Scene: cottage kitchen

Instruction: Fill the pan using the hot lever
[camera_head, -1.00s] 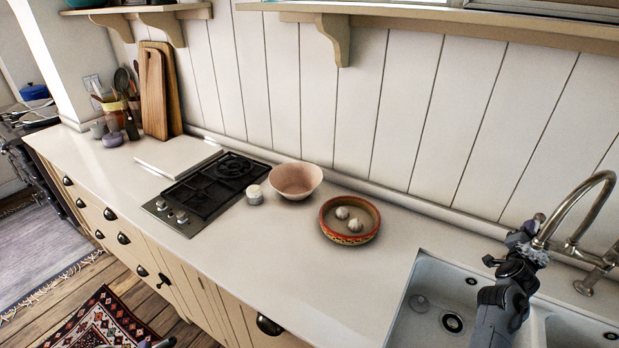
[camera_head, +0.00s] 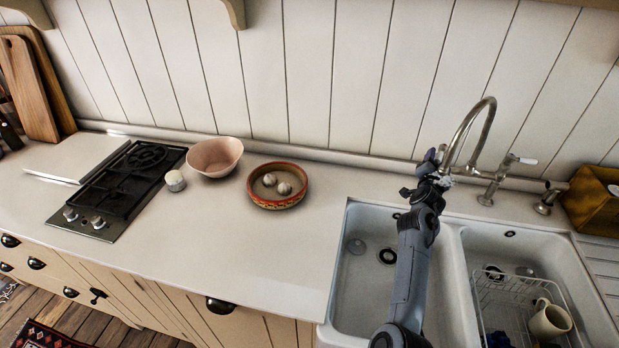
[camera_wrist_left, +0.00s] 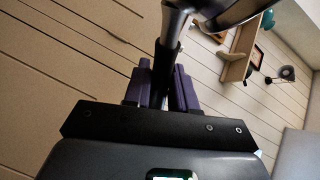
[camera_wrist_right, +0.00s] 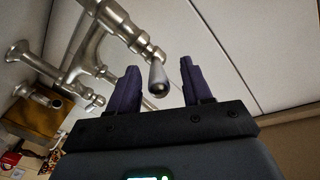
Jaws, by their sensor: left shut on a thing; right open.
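My left gripper (camera_wrist_left: 163,82) is out of the head view. In the left wrist view it is shut on a dark handle (camera_wrist_left: 172,28), apparently the pan's. A dark, rounded part (camera_wrist_left: 238,12), probably the pan's body, is cut off at the top. The metal tap (camera_head: 484,112) arches behind the double sink. My right gripper (camera_head: 432,166) is at the tap's left side. In the right wrist view it is open, with a tap lever's rounded tip (camera_wrist_right: 157,76) between its fingers, apart from both. The other lever (camera_head: 522,160) has a white end.
The white double sink (camera_head: 340,255) is below my right arm; its right basin holds a wire rack (camera_head: 512,300) with a mug (camera_head: 549,319). A painted bowl (camera_head: 278,202), a pink bowl (camera_head: 214,158) and a hob (camera_head: 120,180) stand left. The counter front is clear.

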